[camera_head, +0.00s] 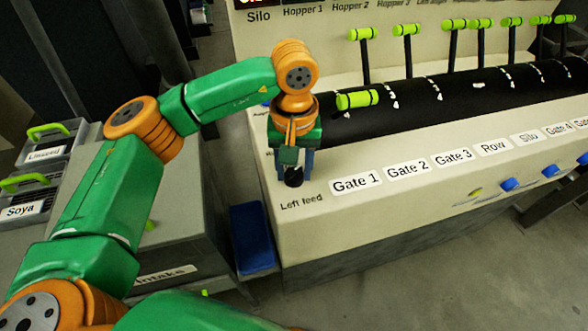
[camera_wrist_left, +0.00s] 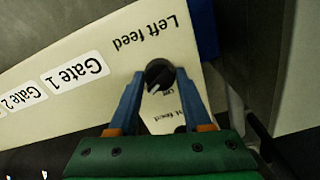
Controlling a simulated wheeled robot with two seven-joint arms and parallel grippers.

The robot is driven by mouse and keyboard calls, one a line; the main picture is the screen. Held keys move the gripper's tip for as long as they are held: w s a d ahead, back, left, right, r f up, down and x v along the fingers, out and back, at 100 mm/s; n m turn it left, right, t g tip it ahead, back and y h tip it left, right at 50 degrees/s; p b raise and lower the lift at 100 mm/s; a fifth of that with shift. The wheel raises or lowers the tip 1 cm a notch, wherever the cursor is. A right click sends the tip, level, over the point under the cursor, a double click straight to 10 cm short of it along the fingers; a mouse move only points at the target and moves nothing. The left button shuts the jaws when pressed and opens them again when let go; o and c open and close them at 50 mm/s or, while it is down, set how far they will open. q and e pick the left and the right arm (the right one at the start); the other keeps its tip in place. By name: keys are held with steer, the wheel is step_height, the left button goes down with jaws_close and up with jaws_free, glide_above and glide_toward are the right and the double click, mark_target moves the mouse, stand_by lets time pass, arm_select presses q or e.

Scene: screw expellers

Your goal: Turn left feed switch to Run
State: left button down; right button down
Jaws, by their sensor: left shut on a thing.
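The left feed switch is a black round knob (camera_head: 294,178) on the sloped cream panel, just above the printed label "Left feed" (camera_head: 301,202). My left gripper (camera_head: 294,168) points down at it, and its two blue fingers are shut on the knob. In the left wrist view the knob (camera_wrist_left: 159,74) sits between the blue fingertips, with a white pointer mark on it. Small print by the knob is partly covered and hard to read; I cannot tell which position the pointer marks. My right gripper is not in view.
Labels such as Gate 1 (camera_head: 356,183) run along the panel to the right. Green-handled levers (camera_head: 362,34) stand on a black cylinder (camera_head: 430,100) behind. A blue block (camera_head: 252,238) is beside the panel's left end. Labelled bins (camera_head: 28,207) stand at left.

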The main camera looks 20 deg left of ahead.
mark_target(294, 170)
arm_select(q)
steer(key=shift+r, duration=0.1)
stand_by(0.3)
steer(key=shift+c, duration=1.7)
jaws_free()
step_height(294, 170, up, 7)
steer(key=shift+r+b, duration=0.1)
steer(key=shift+b, duration=0.25)
